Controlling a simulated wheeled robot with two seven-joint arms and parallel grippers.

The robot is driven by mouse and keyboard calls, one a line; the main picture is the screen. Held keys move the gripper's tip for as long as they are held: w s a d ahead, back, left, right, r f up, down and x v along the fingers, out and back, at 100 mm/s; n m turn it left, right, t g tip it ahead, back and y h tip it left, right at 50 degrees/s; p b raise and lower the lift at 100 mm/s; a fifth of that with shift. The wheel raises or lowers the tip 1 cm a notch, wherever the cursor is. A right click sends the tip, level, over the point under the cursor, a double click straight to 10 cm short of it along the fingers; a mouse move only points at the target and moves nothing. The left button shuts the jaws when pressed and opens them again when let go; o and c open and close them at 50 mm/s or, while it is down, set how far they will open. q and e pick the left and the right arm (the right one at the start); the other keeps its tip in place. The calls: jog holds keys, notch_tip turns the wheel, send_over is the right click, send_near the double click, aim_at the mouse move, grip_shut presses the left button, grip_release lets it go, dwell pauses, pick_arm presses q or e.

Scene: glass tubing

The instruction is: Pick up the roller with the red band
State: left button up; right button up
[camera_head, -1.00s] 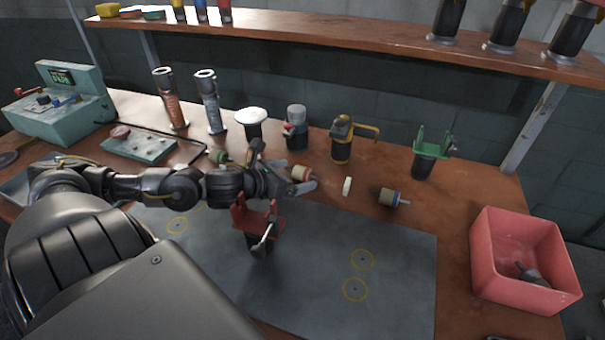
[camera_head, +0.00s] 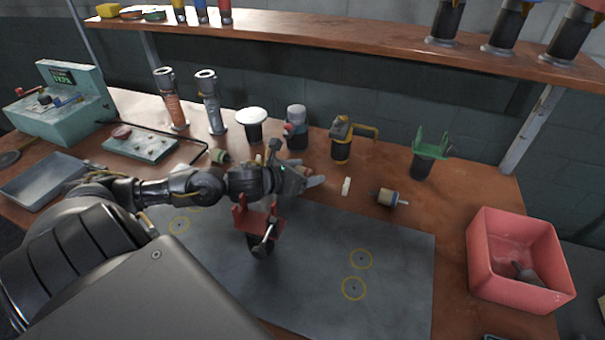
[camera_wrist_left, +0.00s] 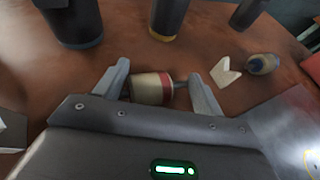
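The roller with the red band (camera_wrist_left: 152,88) has a cream body, a red ring at its right end and a thin metal pin. It lies on the brown bench in the left wrist view. My left gripper (camera_wrist_left: 160,88) is open, one finger at each end of the roller, and I see no firm closing on it. In the head view my left gripper (camera_head: 314,180) is low over the bench and mostly hides this roller. My right gripper is not in view.
A blue-banded roller (camera_head: 387,197) and a small white V-shaped piece (camera_head: 346,186) lie to the right. A green-ended roller (camera_head: 219,156) lies left. A red holder (camera_head: 258,222) stands under my forearm. Bottles, a yellow-handled pot (camera_head: 341,148) and a pink bin (camera_head: 482,262) surround the area.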

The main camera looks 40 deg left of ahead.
aim_at(304, 170)
pick_arm(q)
jog(key=shift+c, duration=1)
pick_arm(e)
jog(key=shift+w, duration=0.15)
pick_arm(q)
jog(key=shift+r, duration=0.1)
jog(key=shift+r, duration=0.5)
notch_tip(304, 170, up, 2)
jog(key=shift+r+p, duration=0.25)
jog(key=shift+p, duration=0.1)
jog(key=w+a+r+p+v, duration=0.1)
jog(key=r+p+v, duration=0.1)
jog(key=p+v, duration=0.8)
jog(key=shift+r+p+v, duration=0.4)
jog(key=shift+v, duration=2.8)
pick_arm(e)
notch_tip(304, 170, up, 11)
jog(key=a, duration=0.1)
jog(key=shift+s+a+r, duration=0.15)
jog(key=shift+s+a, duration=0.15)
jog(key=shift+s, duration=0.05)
